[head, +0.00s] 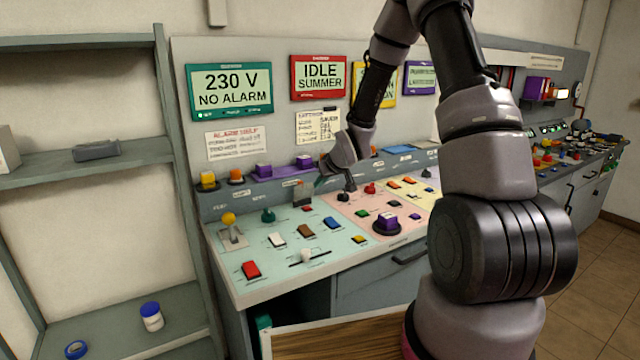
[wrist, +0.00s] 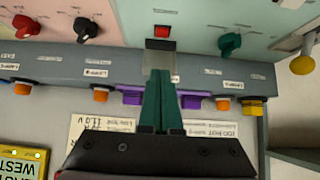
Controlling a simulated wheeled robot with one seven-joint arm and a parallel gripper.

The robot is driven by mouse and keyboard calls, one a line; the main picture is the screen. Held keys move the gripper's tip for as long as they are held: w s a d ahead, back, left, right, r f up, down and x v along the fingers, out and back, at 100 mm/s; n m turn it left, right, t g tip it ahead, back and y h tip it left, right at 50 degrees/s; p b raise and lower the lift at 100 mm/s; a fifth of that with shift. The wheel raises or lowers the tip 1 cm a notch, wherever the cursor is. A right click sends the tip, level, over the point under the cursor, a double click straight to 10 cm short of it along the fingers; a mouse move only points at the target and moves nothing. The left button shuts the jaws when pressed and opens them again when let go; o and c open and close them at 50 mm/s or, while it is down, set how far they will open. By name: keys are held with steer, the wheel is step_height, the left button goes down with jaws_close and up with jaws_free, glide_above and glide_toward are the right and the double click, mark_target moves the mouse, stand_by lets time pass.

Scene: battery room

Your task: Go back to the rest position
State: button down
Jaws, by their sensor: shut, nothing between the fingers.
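My gripper (head: 320,182) is over the back part of the sloped control panel (head: 240,285), held by my arm that reaches in from the right. In the wrist view its two teal fingers (wrist: 158,75) lie together, shut and empty. Their tips are in front of a small grey flap-like piece (wrist: 160,45) beside a red switch (wrist: 162,32). I cannot tell whether the tips touch that piece. In the head view the fingertips are small and partly hidden by the wrist.
Purple and orange lamps (head: 264,170) line the ledge behind. Screens reading "230 V NO ALARM" (head: 230,90) and "IDLE SUMMER" (head: 319,78) hang above. A shelf rack (head: 165,120) stands left; a lever with a yellow knob (head: 229,219) rises front left.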

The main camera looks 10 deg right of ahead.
steer(key=shift+r, duration=0.1)
steer(key=s+d+r+m+h, duration=0.1)
steer(key=s+d+r+m, duration=0.15)
steer(key=s+r, duration=0.5)
steer(key=s+d+r+m+h, duration=0.1)
steer(key=s+d+r, duration=0.25)
steer(key=r, duration=0.75)
steer(key=s+r+m, duration=0.1)
steer(key=s+r, duration=0.2)
steer(key=s, duration=0.5)
steer(key=s+a+r+m+g+y, duration=0.1)
steer(key=s+r+m, duration=0.1)
steer(key=s, duration=0.6)
steer(key=s+r+m, duration=0.1)
steer(key=s+r, duration=0.4)
steer(key=s, duration=0.2)
steer(key=shift+s+a+g, duration=0.4)
steer(key=shift+r, duration=0.1)
